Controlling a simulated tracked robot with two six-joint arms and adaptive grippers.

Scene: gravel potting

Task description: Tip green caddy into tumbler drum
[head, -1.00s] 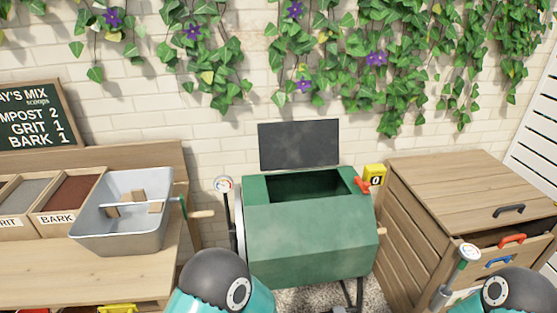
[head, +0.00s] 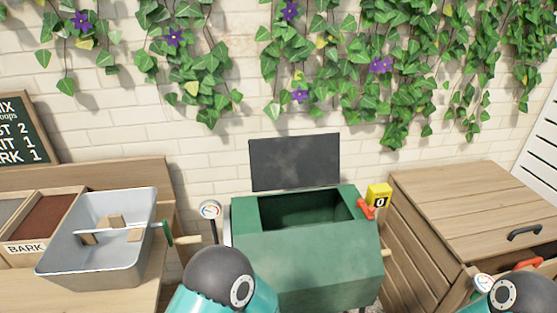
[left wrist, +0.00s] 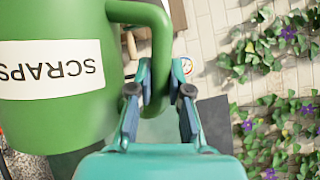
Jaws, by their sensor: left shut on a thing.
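The green caddy (left wrist: 60,110), labelled SCRAPS, fills the left of the left wrist view, its label upside down in that picture. My left gripper (left wrist: 160,92) is shut on the caddy's curved green handle (left wrist: 158,40). The caddy's mouth and contents are out of sight. The head view does not show the caddy or either gripper. In the head view the green tumbler drum (head: 300,262) stands at the lower middle, with its top opening (head: 305,210) uncovered and dark inside. A dark panel (head: 295,162) stands upright behind the opening.
A grey tub (head: 95,262) with tools across it sits on the left bench beside the bark bin (head: 45,222). A dial gauge (head: 210,210) stands left of the drum. A yellow counter (head: 379,195) and red latch (head: 366,209) are at its right, near a wooden cabinet (head: 465,205).

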